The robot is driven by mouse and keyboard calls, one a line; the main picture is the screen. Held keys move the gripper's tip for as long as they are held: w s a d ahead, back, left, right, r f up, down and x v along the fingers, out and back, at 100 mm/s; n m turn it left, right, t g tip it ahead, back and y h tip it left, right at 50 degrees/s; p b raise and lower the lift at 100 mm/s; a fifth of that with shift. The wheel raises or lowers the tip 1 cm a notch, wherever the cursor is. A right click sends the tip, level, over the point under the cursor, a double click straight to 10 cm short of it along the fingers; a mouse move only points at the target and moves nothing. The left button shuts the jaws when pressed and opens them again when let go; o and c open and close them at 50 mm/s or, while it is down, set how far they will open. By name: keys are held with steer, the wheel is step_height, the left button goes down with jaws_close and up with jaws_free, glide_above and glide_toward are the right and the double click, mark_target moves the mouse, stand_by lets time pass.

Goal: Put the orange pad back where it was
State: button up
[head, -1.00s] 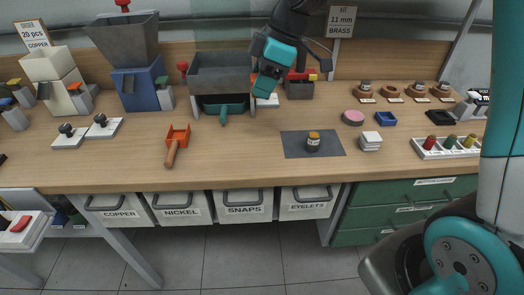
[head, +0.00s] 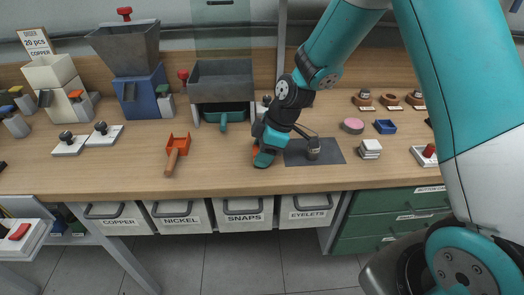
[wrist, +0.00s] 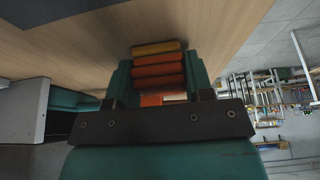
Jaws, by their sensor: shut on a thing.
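My gripper (head: 264,157) is low over the table, left of the dark mat, and points down. In the wrist view my gripper (wrist: 158,76) is shut on an orange, ribbed thing, which I take for the orange pad (wrist: 158,70); it has a yellow band at its far edge. In the head view only a small orange patch of the pad (head: 256,147) shows beside the teal fingers. I cannot tell whether it touches the table.
The dark mat (head: 335,155) with a small jar (head: 313,152) lies just right of my gripper. An orange scoop (head: 177,148) lies to the left.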

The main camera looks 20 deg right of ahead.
steer(key=shift+f, duration=0.1)
steer(key=o, duration=0.9)
steer(key=v, duration=1.2)
steer(key=s+a+r+m, duration=0.2)
steer(key=s+a, duration=0.1)
steer(key=s, duration=0.4)
steer(key=s+a+r+m+g, duration=0.1)
steer(key=s+a+r+m, duration=0.2)
steer(key=s, duration=0.5)
steer(key=s+a+r+m, duration=0.2)
steer(key=s+a, duration=0.1)
steer(key=s, duration=0.5)
steer(key=shift+s+r, duration=0.2)
steer(key=shift+r, duration=0.1)
